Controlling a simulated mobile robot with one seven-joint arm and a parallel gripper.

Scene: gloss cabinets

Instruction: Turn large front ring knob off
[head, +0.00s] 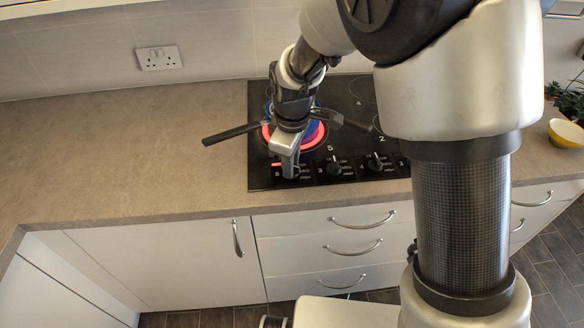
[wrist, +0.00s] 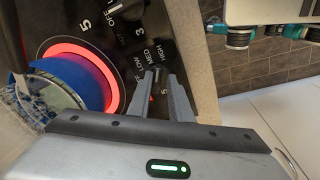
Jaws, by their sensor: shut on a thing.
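The black hob (head: 262,178) is set in the worktop, with a row of knobs along its front edge. Its front left ring (head: 312,142) glows red, and in the wrist view the glowing ring (wrist: 112,88) shows beside a blue pan (wrist: 45,88). My gripper (head: 289,176) points down at the leftmost front knob, which it hides in the head view. In the wrist view my gripper (wrist: 160,78) is shut on a dark knob (wrist: 158,73) between its fingertips. OFF, LOW, MED and HIGH marks are printed on the panel; the knob's exact setting cannot be told.
A dark pan handle (head: 228,134) sticks out left over the worktop, close to my wrist. Another handle (head: 350,122) points right. More knobs (head: 334,167) sit right of my gripper. The worktop (head: 130,140) is clear at left. A yellow bowl (head: 566,134) stands far right.

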